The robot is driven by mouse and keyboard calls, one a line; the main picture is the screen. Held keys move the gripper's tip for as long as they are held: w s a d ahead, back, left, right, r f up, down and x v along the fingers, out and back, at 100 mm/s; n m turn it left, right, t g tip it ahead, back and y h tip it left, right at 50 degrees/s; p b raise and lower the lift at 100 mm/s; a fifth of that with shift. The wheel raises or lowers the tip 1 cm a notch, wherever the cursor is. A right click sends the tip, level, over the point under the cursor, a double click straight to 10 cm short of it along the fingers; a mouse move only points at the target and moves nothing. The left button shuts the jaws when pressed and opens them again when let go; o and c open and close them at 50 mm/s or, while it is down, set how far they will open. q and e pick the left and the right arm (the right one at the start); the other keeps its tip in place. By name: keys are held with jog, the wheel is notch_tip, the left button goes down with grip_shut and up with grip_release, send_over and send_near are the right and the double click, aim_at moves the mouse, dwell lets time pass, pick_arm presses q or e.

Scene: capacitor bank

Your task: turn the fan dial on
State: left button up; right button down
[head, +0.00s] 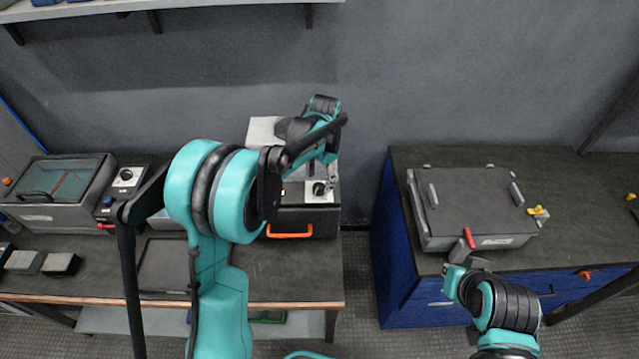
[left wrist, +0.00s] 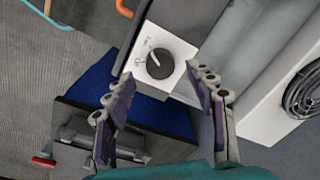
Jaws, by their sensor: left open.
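A black round dial (left wrist: 160,63) with a white pointer line sits on a white plate in the left wrist view. In the head view this dial (head: 320,188) is at the right end of a dark unit with an orange handle (head: 289,231). My left gripper (head: 332,178) is over the dial, partly hidden by its own arm. In the left wrist view the left gripper (left wrist: 160,76) is open, its fingers apart on either side of the dial's plate, with nothing between them. My right gripper (head: 462,265) is by the red lever on the right bench; its jaws are unclear.
A second dial (head: 126,174) is on a dark unit at the left. A white housing with a round dark grille (left wrist: 303,90) stands beside the dial's plate. A grey lidded case (head: 470,208) with a red lever (head: 469,238) and a yellow catch (head: 538,212) is on the right bench.

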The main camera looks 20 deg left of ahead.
aim_at(321, 189)
pick_arm(q)
notch_tip(321, 189, up, 8)
jog(key=shift+s+d+r, duration=0.2)
jog(key=shift+r, duration=0.05)
dwell(0.4)
jog(key=s+r+n+t+b, duration=0.2)
jog(key=s+r+n+t, duration=0.1)
jog(key=s, duration=0.9)
jog(key=s+a+f+n+t, duration=0.1)
jog(key=s+f+n+t, duration=0.2)
jog(key=s, duration=0.9)
notch_tip(321, 189, down, 3)
jog(key=shift+s+a+r+n+t+h+b, duration=0.15)
jog(key=shift+s+n+t+h+b, duration=0.15)
jog(key=shift+n+t+b, duration=0.15)
